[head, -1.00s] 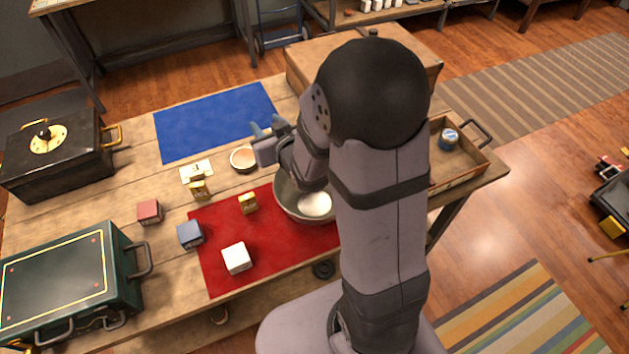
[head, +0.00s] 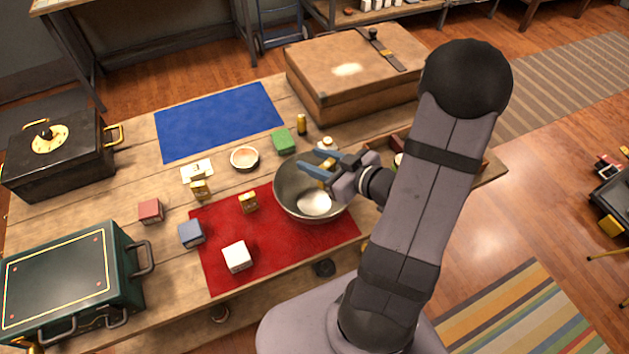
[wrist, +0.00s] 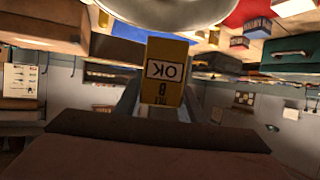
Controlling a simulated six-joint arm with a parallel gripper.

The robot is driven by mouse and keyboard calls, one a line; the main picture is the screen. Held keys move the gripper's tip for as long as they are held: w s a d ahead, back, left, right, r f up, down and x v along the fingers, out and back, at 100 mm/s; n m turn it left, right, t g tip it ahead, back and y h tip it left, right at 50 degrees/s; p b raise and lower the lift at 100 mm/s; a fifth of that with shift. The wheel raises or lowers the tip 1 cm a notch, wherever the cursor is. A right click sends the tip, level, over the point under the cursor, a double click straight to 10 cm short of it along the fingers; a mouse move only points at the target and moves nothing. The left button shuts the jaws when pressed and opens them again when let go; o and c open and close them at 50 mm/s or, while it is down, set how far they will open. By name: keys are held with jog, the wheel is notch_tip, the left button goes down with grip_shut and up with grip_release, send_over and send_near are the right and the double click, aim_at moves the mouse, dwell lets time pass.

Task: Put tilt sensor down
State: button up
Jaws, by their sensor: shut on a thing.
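My gripper (head: 323,163) is shut on a small yellow box, the tilt sensor (head: 325,170), above the far right part of a metal bowl (head: 285,205). In the wrist view the tilt sensor (wrist: 167,70) sits between the fingers with a white label reading "OK" upside down and a "B" below it; a further line is too small to read. The bowl's pale underside or rim (wrist: 170,10) shows at the top of that view. I cannot tell the exact height of the tilt sensor over the bowl.
A red mat (head: 225,275) carries a white cube (head: 237,257) and another yellow box (head: 248,202). Beyond lie a small dish (head: 244,158), a green block (head: 284,140) and a brass cylinder (head: 301,124). The blue mat (head: 215,118) is bare. A brown case (head: 350,75) stands behind.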

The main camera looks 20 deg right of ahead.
jog(key=shift+w+f, duration=0.1)
jog(key=shift+f, duration=1.6)
jog(key=shift+f, duration=0.1)
notch_tip(320, 180, down, 10)
jog(key=p, duration=0.1)
jog(key=shift+f+b, duration=0.3)
jog(key=shift+f, duration=0.2)
